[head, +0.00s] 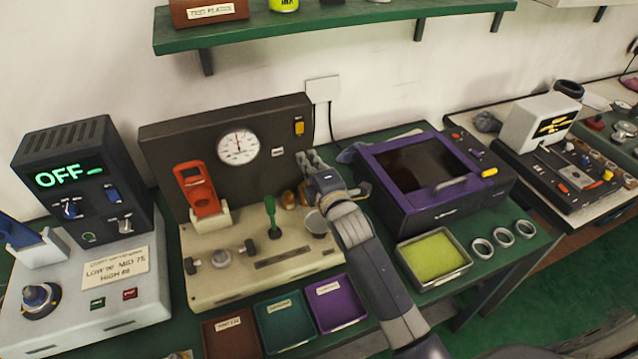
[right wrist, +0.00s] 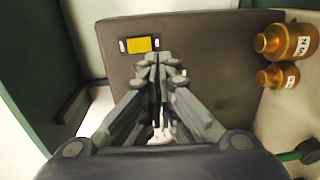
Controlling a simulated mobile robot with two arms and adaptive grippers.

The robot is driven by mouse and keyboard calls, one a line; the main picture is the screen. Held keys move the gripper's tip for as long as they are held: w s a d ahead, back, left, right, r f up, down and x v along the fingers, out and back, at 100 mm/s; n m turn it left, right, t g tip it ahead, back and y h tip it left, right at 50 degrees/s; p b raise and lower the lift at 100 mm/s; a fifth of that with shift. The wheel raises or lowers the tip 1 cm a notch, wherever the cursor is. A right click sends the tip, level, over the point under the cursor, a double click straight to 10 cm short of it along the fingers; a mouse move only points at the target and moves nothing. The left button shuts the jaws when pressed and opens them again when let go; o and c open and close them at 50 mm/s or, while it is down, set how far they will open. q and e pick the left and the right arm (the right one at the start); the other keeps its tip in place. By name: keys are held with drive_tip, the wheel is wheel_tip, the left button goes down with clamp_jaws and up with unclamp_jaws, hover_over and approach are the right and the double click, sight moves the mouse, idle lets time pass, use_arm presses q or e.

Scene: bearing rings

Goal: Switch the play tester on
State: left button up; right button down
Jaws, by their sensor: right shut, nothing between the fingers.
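The device I take to be the play tester has a dark upright panel (head: 160,150) with a round dial gauge (head: 238,146), and a beige base (head: 215,285). A yellow rocker switch (head: 299,127) sits near the panel's upper right corner; it also shows in the right wrist view (right wrist: 139,44). I cannot tell its on or off position. My right gripper (head: 312,158) is shut and empty in front of the panel, below the switch. In the right wrist view its fingertips (right wrist: 155,62) are just beside the switch; contact cannot be told. My left gripper is not in view.
Brass weights (right wrist: 290,42) and a green-knobbed lever (head: 271,222) stand by the panel. A grey unit reading OFF (head: 68,175) stands left, a purple box (head: 390,200) right. Coloured trays (head: 285,322) lie in front.

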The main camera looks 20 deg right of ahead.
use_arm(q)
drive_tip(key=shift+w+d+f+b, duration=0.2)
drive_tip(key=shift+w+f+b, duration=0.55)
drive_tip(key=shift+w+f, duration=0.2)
use_arm(e)
drive_tip(key=s, duration=0.6)
drive_tip(key=shift+s+f, duration=0.25)
drive_tip(key=shift+s, duration=0.05)
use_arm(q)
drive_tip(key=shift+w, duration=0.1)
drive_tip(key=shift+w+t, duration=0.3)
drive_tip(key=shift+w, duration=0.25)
use_arm(e)
drive_tip(key=shift+d, duration=0.1)
